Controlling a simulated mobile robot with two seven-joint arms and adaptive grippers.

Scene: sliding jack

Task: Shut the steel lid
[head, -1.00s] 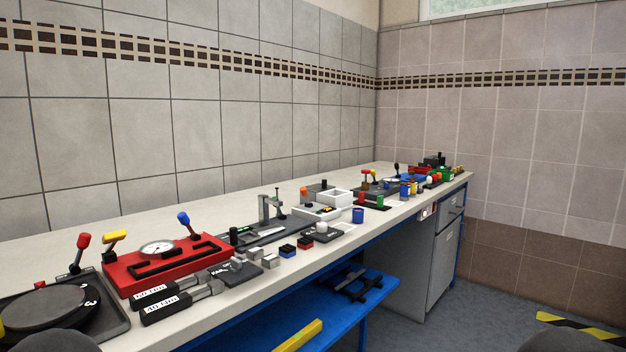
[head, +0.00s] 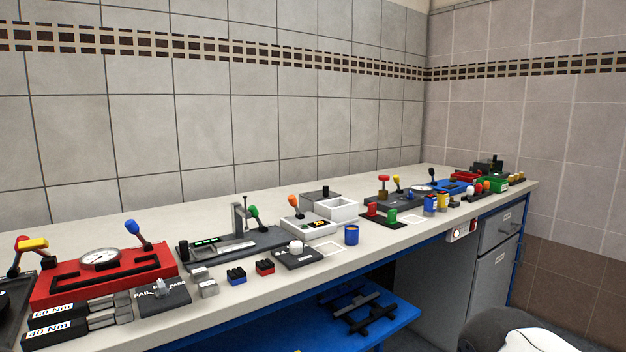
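I cannot pick out a steel lid for certain. A low grey box (head: 320,193) with a black knob on top stands towards the back of the bench, beside an open white box (head: 337,209). Whether its top is a lid, open or shut, is too small to tell. Neither of my grippers is in view. Only a dark and white rounded part of my own body shows at the lower right.
The long pale bench (head: 110,215) runs along the tiled wall. A red gauge fixture (head: 100,283), a grey clamp fixture (head: 240,245), a blue cup (head: 351,235) and several small blocks stand on it. A blue shelf (head: 290,330) lies below; grey drawers (head: 495,265) stand at right.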

